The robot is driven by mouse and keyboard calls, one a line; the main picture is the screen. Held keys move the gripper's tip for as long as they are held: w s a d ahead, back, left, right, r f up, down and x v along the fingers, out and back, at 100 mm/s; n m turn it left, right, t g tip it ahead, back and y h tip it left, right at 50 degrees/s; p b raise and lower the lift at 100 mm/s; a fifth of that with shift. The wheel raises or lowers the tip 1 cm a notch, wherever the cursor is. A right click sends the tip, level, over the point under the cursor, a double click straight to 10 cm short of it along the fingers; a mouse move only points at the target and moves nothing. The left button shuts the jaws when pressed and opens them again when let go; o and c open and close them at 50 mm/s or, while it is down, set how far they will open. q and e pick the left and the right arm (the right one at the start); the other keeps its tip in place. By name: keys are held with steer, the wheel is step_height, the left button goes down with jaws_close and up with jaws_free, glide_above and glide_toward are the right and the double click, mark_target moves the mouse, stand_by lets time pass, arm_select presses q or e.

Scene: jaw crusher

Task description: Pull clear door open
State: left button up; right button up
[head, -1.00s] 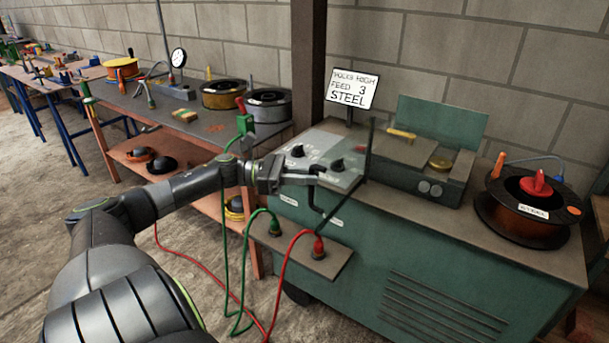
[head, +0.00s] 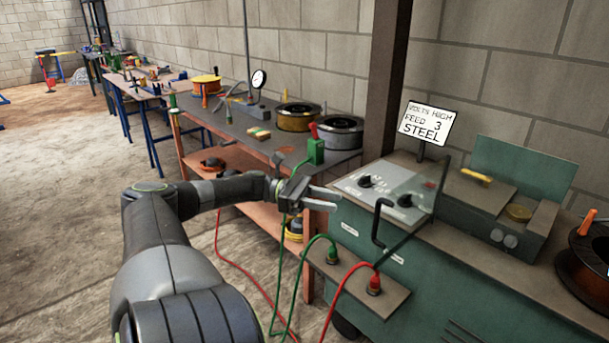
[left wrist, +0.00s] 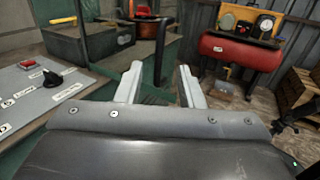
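The clear door (head: 412,222) is a see-through pane with a dark edge on the front of the green machine's sloped grey control panel (head: 362,183). The pane seems to stand out from the panel; how far, I cannot tell. Its bent black handle (head: 379,222) hangs at the front and also shows upright in the left wrist view (left wrist: 160,50). My left gripper (head: 334,199) is open and empty, left of the handle and apart from it. In the left wrist view the fingers (left wrist: 160,84) are spread, with the handle beyond the gap. My right gripper is not in view.
Red (head: 374,284) and green (head: 332,254) plugs with cables stand on a ledge below the panel. A sign (head: 426,124) rises behind it. A workbench (head: 240,128) with wire spools stands to the left.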

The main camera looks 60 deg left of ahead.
arm_select(q)
steer(key=v, duration=0.6)
steer(key=shift+a, duration=0.1)
stand_by(0.3)
